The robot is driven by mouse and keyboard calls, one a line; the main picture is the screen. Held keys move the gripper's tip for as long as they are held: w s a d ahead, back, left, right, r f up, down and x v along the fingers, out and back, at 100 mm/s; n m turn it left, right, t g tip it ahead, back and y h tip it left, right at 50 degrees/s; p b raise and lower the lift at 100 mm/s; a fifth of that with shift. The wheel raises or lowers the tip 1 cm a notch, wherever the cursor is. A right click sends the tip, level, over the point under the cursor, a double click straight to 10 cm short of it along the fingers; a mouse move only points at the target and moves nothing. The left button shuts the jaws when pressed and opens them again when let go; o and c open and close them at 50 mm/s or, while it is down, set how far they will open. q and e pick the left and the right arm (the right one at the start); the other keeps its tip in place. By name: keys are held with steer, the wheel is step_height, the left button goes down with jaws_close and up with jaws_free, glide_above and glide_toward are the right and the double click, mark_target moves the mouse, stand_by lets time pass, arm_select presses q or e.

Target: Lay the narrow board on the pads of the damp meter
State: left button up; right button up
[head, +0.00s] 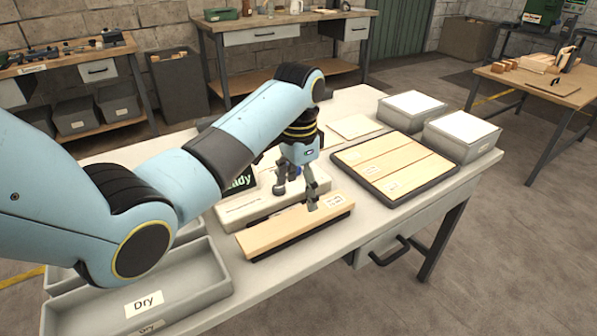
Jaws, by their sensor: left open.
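A pale narrow wooden board (295,227) with a small white label at its right end lies along the front of the bench, on a dark support whose edge shows below it. Behind it is an off-white device (238,213), which looks like the damp meter, with a dark screen (241,181) whose green text ends in "ady". My arm hides part of both. My left gripper (297,194) is open, pointing down above the device and the board's right part. I see nothing between its fingers. Whether its right fingertip touches the board I cannot tell. My right gripper is out of view.
A dark tray (421,190) holds three pale boards to the right. Two grey boxes with white tops (411,106) (460,135) stand behind it. A grey bin labelled "Dry" (180,291) is at the front left. The bench top right of the narrow board is clear.

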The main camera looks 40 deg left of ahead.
arm_select(q)
step_height(320, 180, up, 4)
steer(key=shift+r, duration=0.15)
stand_by(0.3)
